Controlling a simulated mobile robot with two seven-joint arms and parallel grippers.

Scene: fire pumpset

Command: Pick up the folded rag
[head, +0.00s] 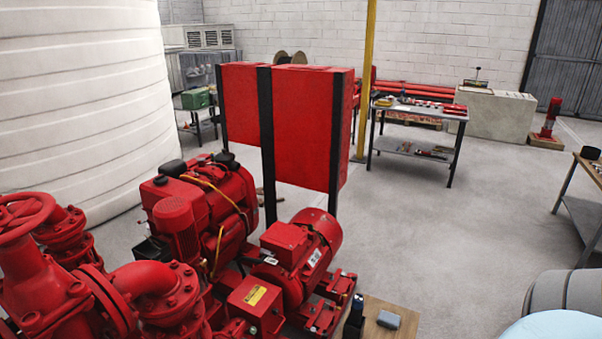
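A small grey-blue, flat block-like thing (388,319), which may be the folded rag, lies on a wooden top (402,330) at the bottom of the head view, right of the red pump motor. It is too small to make out folds or cloth texture. A dark upright item (355,318) stands close to its left. Neither of my grippers is in view.
Red pump machinery (290,255) with pipes fills the lower left. Red cabinets (290,120) on black posts stand behind it. A workbench (420,112) is further back; another bench edge (590,168) is at right. The grey floor (430,230) between is clear.

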